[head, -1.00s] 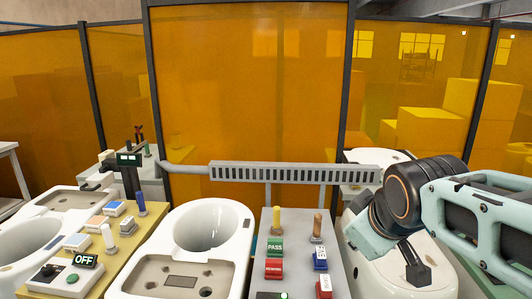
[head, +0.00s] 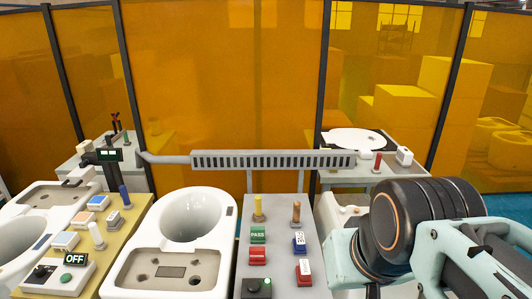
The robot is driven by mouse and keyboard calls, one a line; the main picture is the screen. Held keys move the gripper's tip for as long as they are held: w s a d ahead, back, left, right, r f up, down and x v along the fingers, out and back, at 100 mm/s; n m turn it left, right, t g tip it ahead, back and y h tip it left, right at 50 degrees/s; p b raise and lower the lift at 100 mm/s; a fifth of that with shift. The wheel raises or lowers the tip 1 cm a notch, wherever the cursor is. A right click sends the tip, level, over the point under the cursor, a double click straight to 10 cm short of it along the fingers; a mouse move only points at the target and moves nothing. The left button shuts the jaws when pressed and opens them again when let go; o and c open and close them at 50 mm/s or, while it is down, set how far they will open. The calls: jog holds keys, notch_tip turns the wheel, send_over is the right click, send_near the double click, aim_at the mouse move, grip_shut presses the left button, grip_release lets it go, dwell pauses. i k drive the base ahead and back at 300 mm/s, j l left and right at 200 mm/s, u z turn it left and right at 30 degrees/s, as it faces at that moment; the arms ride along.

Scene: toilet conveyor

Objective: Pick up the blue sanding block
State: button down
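Several small flat blocks with pale sides lie in a row on the tan table at the left in the head view. My arm reaches in from the right, far from these blocks. My gripper's fingers do not show; the arm's end runs out at the bottom edge.
White toilet bowls stand on both sides of the tan table (head: 120,232). A grey table (head: 275,212) with stamps, including red, green and blue ones, stands at centre. A grey slotted rail (head: 272,160) runs behind, before amber screens (head: 230,80).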

aim_at(298, 243)
jog(key=u, duration=1.25)
jog(key=z, duration=1.3)
jog(key=i+l+u, duration=0.3)
jog(key=i+l, duration=0.15)
jog(key=k+l, duration=0.1)
jog(key=l, duration=0.2)
jog(key=k+l+u, duration=0.1)
jog(key=l, duration=0.2)
jog(key=i+j, duration=0.1)
jog(key=j+z, duration=0.05)
jog(key=j, duration=0.05)
